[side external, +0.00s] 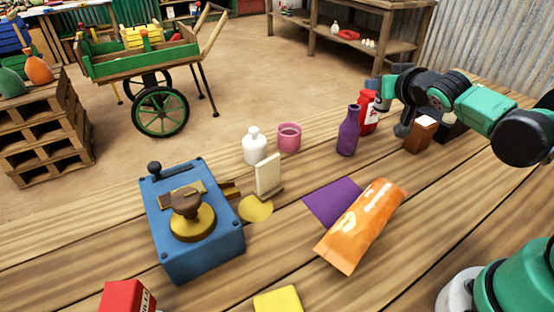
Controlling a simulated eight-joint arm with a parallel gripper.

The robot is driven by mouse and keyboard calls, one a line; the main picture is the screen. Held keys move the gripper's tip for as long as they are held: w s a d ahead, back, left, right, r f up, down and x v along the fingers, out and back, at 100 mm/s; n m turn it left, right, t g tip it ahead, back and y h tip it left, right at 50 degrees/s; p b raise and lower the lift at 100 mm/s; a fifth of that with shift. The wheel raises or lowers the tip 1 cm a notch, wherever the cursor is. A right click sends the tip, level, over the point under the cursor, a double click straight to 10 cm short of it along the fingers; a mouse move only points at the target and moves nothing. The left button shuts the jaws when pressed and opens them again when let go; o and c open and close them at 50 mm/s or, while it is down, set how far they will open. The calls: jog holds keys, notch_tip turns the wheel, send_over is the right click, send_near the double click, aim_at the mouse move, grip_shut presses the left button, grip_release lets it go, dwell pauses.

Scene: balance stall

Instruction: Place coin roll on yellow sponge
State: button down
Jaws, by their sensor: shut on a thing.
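The yellow sponge (279,301) is a flat yellow block at the bottom edge of the side view, partly cut off, with nothing visible on it. My gripper (396,118) is low over the far right of the table, beside a red bottle and a brown block, far from the sponge. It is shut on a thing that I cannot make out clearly. The fingertips are partly hidden. I cannot clearly identify the coin roll. The brown block with a white top (419,135) stands right at the gripper; I cannot tell whether they touch.
A purple bottle (348,133), red bottle (367,113), pink cup (289,138) and white bottle (254,147) stand along the far side. An orange packet (362,226) overlaps a purple cloth (330,201). A blue device (205,250) stands left, a red box (124,297) at front left.

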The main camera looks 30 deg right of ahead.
jog(key=s+d+r+m+g+h, duration=0.1)
jog(key=s+d+m+g+h, duration=0.35)
jog(key=d, duration=0.45)
jog(key=s+d+m+g+h, duration=0.1)
jog(key=d+m+g+h, duration=0.2)
jog(key=d+m+g, duration=0.5)
jog(key=s+d+r+m+g+y, duration=0.2)
jog(key=s+d+r+m+g, duration=0.2)
jog(key=s+d+m+g, duration=0.4)
jog(key=shift+s+d, duration=1)
jog(key=shift+s, duration=0.1)
jog(key=shift+r, duration=0.1)
notch_tip(320, 180, down, 20)
jog(key=shift+r, duration=0.2)
jog(key=shift+c, duration=2.3)
grip_release()
jog(key=shift+f, duration=0.15)
